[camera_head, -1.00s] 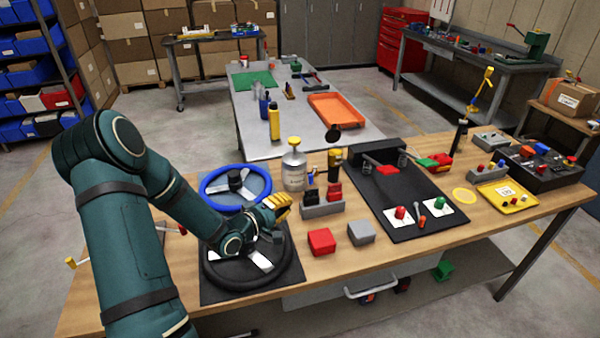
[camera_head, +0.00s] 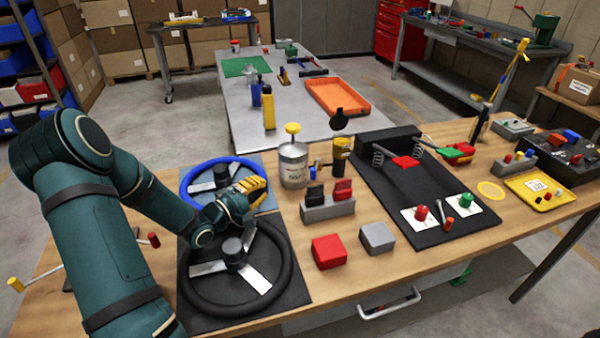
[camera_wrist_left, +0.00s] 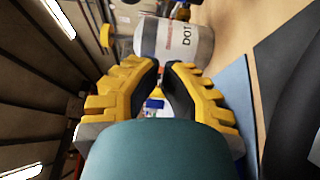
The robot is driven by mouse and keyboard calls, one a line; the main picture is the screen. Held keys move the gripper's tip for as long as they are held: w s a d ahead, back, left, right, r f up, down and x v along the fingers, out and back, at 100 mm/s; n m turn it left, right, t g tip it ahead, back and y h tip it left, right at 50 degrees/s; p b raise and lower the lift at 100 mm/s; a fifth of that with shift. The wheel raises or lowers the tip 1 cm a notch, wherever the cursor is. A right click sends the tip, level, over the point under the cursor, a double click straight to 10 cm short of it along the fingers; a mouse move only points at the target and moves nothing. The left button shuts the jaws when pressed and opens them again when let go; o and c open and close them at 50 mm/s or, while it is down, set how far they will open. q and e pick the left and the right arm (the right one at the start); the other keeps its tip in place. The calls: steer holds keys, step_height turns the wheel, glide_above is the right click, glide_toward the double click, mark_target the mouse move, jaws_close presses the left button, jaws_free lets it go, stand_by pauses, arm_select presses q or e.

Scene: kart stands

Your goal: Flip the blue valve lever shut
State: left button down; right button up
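I cannot pick out a blue valve lever for certain. A small blue piece (camera_head: 312,176) shows just right of the grey canister (camera_head: 293,165) with a yellow cap, partly hidden. My left gripper (camera_head: 262,187) is over the right side of the blue-rimmed steering wheel (camera_head: 187,182), left of the canister. Its yellow fingers look shut, with tips nearly together and nothing clearly held. In the left wrist view the gripper (camera_wrist_left: 162,66) points past the canister (camera_wrist_left: 190,42), and a blue and white patch (camera_wrist_left: 154,104) shows behind the gap between its fingers. My right gripper is not in view.
A black steering wheel (camera_head: 285,268) lies in front. A grey block with black and red switches (camera_head: 328,209), a red box (camera_head: 328,250) and a grey box (camera_head: 377,237) stand to the right. A black pedal board (camera_head: 395,195) lies beyond. Red- and yellow-knobbed levers (camera_head: 153,240) are at left.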

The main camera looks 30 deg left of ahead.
mark_target(295, 165)
arm_select(q)
steer(key=shift+d+r, duration=0.1)
steer(key=w, duration=0.3)
steer(key=w+d+b, duration=0.1)
steer(key=w, duration=0.5)
steer(key=shift+w+d+b, duration=0.35)
steer(key=shift+d+b, duration=0.05)
steer(key=shift+w+d+b, duration=0.3)
steer(key=shift+w+d, duration=0.45)
steer(key=shift+d, duration=0.25)
steer(key=shift+w+d, duration=0.45)
steer(key=shift+d, duration=0.2)
